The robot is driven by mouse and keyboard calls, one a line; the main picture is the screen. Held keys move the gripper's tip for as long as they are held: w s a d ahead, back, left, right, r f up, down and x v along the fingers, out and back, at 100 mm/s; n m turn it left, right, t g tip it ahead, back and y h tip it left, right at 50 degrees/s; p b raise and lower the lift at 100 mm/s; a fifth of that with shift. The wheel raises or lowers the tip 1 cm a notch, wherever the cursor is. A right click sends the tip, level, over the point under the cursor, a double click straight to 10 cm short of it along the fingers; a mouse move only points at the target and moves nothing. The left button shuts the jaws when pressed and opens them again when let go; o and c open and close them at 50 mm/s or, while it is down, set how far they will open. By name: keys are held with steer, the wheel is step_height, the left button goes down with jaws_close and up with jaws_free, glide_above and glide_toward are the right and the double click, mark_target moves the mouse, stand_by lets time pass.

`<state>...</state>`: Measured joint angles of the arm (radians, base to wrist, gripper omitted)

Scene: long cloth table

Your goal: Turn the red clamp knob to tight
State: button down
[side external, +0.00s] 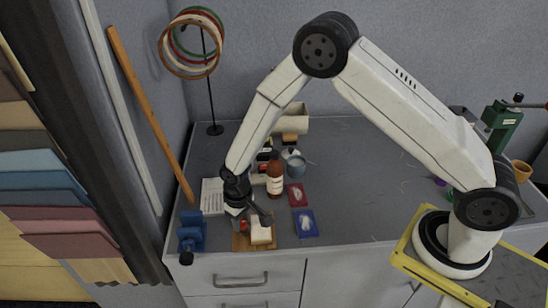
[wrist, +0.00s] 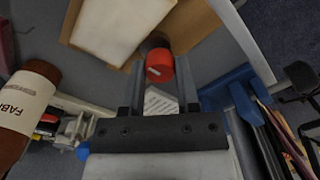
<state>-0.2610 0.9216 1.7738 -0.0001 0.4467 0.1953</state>
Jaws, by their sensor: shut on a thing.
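The red clamp knob (wrist: 160,66) sits between my gripper's two fingers (wrist: 160,72) in the wrist view, with a small pale line on its face. My gripper is shut on it. In the side external view my gripper (side external: 242,219) is low at the wooden clamp board (side external: 240,244), and only a bit of red shows by the fingers. A cream block (side external: 261,234) rests on the board beside the gripper; it also shows at the top of the wrist view (wrist: 115,25). I cannot tell which way the pale line counts as tight.
A blue vise (side external: 191,235) stands just left, at the table's front edge. Red (side external: 297,195) and blue (side external: 305,223) packets lie to the right. The table's middle right is clear.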

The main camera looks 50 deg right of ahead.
mark_target(241, 222)
steer(key=shift+m, duration=0.5)
steer(key=shift+c, duration=1.7)
jaws_free()
steer(key=shift+r, duration=3.9)
